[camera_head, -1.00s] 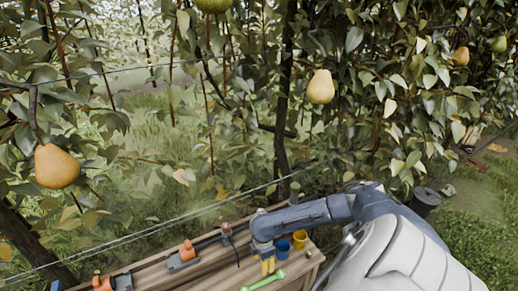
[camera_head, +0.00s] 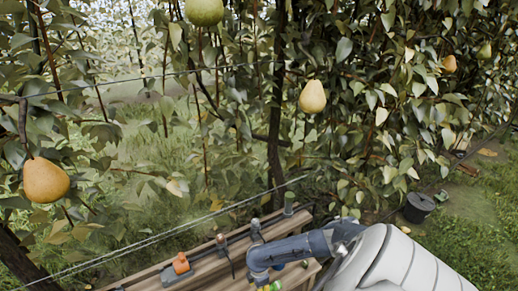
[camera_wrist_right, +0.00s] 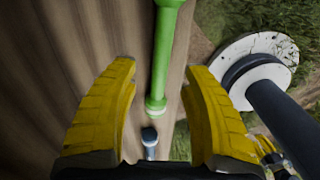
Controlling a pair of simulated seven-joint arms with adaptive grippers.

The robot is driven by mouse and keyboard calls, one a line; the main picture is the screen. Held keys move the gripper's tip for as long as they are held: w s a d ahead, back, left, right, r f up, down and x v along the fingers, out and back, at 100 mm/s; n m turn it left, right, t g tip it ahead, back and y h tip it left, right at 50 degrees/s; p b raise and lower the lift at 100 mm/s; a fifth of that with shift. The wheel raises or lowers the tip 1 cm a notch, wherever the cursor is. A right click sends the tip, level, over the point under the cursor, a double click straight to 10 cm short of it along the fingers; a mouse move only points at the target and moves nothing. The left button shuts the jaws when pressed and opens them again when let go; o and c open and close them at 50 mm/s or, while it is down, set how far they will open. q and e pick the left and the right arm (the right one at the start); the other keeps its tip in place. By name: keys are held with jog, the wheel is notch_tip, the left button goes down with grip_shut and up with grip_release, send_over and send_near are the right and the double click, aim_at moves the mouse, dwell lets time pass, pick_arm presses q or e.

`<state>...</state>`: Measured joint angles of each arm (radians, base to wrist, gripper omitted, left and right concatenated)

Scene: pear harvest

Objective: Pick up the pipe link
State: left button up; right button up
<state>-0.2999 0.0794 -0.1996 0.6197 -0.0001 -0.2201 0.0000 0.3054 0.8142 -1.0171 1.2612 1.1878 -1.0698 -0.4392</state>
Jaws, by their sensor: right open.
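A green bar with a flared end (camera_wrist_right: 160,60), which looks like the pipe link, lies on the wooden bench in the right wrist view. My right gripper (camera_wrist_right: 160,72) is open, with its yellow fingers on either side of the bar and visible gaps to it. The bar's far end is cut off by the frame. In the head view my right gripper is at the bottom edge, mostly cut off, and the bar is hard to make out there. My left gripper is not in view.
The wooden bench (camera_head: 213,270) carries an orange-and-grey tool (camera_head: 180,265) and other upright tools. A dark bucket (camera_head: 418,207) stands on the ground at right. A round white base with a dark post (camera_wrist_right: 260,62) is beside the bench. Pears (camera_head: 313,96) hang in the trees behind.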

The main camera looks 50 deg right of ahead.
jog(key=shift+s+f, duration=0.1)
jog(key=shift+f, duration=2.45)
grip_shut()
